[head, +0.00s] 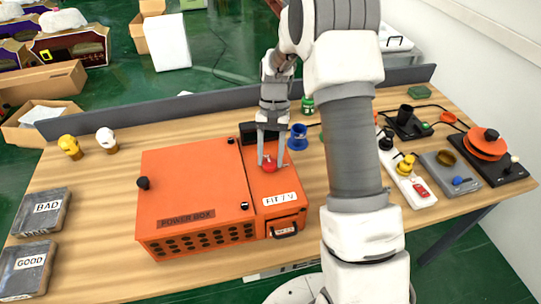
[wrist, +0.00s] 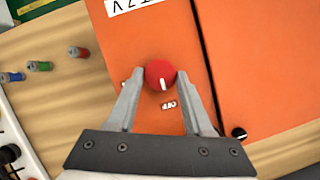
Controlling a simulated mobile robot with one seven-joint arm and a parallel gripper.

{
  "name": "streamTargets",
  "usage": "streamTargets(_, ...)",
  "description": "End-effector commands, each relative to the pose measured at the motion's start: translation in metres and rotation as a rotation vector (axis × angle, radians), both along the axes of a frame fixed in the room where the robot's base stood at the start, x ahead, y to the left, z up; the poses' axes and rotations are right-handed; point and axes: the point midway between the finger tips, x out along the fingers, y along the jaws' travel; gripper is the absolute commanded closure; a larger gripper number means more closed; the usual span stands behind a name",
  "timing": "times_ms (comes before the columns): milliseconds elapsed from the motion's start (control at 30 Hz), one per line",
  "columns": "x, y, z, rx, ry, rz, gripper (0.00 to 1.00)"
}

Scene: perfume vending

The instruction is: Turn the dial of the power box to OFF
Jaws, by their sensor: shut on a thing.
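The orange power box (head: 190,180) stands on the wooden table. Its red dial (head: 269,163) is on the narrower right-hand panel, near the far edge. My gripper (head: 271,160) reaches down over the panel with one finger on each side of the dial, shut on it. In the wrist view the dial (wrist: 160,75) sits between the fingertips of my gripper (wrist: 159,78). Its white mark points down in the picture, towards a small white label (wrist: 168,105) too small to read. Another small marking by the left finger is mostly hidden.
A blue spool-like part (head: 298,137) and a black block (head: 248,131) are close to the panel's far end. Devices with cables, including a black base with orange discs (head: 487,145), fill the right side.

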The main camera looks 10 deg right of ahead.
Motion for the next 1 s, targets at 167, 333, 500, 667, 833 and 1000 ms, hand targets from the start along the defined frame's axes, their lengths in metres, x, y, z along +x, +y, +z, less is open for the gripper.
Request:
streamTargets(167,0.000,0.000,0.000,0.001,-0.002,0.001,1.00)
streamTargets(333,0.000,0.000,0.000,0.001,-0.001,0.001,0.20)
streamTargets(500,0.000,0.000,0.000,0.001,0.000,0.000,0.19)
streamTargets(667,0.001,0.000,0.002,0.001,0.000,0.000,0.19)
streamTargets(833,0.008,-0.003,0.018,0.000,-0.003,-0.002,0.19)
streamTargets(1000,0.022,-0.008,0.054,-0.001,-0.006,-0.002,0.19)
